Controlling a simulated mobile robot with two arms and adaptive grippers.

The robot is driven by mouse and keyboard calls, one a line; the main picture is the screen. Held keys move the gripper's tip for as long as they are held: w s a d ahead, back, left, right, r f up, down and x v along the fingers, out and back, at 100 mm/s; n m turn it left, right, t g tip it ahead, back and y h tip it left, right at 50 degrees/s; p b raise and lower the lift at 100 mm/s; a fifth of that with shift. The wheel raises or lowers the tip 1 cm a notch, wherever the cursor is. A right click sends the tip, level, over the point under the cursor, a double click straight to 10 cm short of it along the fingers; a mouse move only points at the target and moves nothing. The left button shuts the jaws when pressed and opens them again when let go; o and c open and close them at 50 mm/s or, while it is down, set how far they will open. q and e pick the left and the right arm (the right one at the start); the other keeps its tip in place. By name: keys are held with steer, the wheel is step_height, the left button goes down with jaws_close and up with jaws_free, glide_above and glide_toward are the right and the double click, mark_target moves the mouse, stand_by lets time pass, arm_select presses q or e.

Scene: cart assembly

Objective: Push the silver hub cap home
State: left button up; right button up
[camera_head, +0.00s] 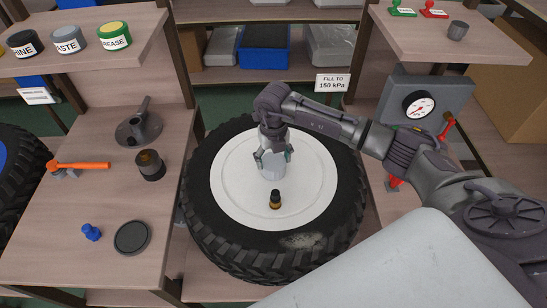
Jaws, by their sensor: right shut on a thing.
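A large black tyre with a white wheel disc (235,190) lies flat in the middle of the head view. My right gripper (272,160) points down over the middle of the disc. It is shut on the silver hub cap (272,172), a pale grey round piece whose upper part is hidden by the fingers. The cap is at the wheel's centre; I cannot tell whether it is fully seated. A small brass and black valve piece (275,200) stands on the disc just in front of the cap. My left gripper is not in view.
The left bench (60,230) holds an orange-handled tool (82,165), a dark cup (150,166), a grey flanged part (139,128), a blue piece (91,232) and a dark round lid (132,237). A pressure gauge (419,105) stands at right. Shelves close off the back.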

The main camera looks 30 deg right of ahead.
steer(key=shift+f, duration=0.1)
steer(key=o, duration=1.2)
step_height(320, 180, up, 12)
